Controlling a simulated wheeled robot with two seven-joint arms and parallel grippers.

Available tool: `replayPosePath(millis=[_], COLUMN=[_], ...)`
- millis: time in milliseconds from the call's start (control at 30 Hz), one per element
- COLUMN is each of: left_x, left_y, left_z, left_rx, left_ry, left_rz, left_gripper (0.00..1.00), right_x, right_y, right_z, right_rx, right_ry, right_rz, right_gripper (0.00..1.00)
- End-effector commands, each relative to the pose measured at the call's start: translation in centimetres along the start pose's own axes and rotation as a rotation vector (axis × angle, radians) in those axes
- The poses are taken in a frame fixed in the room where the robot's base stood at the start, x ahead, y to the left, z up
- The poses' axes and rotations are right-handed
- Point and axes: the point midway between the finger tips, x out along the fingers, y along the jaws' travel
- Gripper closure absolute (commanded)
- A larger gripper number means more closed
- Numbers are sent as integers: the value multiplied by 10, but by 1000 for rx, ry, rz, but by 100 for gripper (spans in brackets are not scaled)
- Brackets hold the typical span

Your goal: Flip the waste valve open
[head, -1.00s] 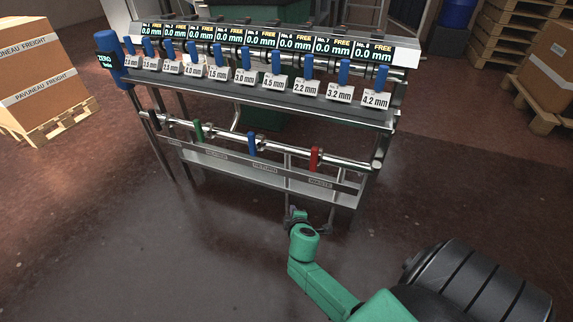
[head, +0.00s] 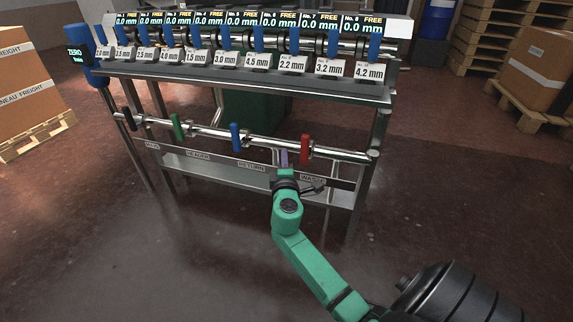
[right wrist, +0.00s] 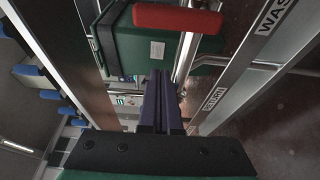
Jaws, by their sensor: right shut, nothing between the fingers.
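The waste valve has a red handle (head: 305,148) on the lower pipe of the metal rack, above the WASTE label (head: 312,178). The red handle points up, across the pipe. In the right wrist view the red handle (right wrist: 178,18) lies at the top, beyond the fingertips. My right gripper (head: 284,158) is shut and empty, just left of the red handle, with a small visible gap. Its purple fingers show together in the right wrist view (right wrist: 161,88). My left gripper is not in view.
A blue handle (head: 235,137) and a green handle (head: 177,127) stand on the same pipe to the left. Above is a shelf (head: 230,88) with blue levers and displays. Pallets with boxes (head: 25,85) stand left. The floor in front is clear.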

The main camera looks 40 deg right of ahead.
Motion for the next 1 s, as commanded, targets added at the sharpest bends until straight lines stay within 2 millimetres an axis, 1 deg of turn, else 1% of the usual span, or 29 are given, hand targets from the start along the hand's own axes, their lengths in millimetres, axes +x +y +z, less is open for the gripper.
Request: replayPosePath(millis=[33,200,233,300,333,500,1000], left_x=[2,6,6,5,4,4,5], left_y=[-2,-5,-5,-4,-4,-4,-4], left_z=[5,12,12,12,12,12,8], left_rx=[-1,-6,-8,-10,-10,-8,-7], left_ry=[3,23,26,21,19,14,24], left_rz=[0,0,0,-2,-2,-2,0], left_gripper=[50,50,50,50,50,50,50], right_x=[12,50,54,45,43,38,38], right_y=[-1,-2,-2,-1,0,0,-1], right_z=[0,0,2,17,21,36,39], right_rx=[0,1,1,-3,-2,1,4], right_ry=[-1,-1,-2,-1,0,0,1], right_rz=[3,3,1,-2,-1,0,1], right_gripper=[100,100,100,100,100,100,100])
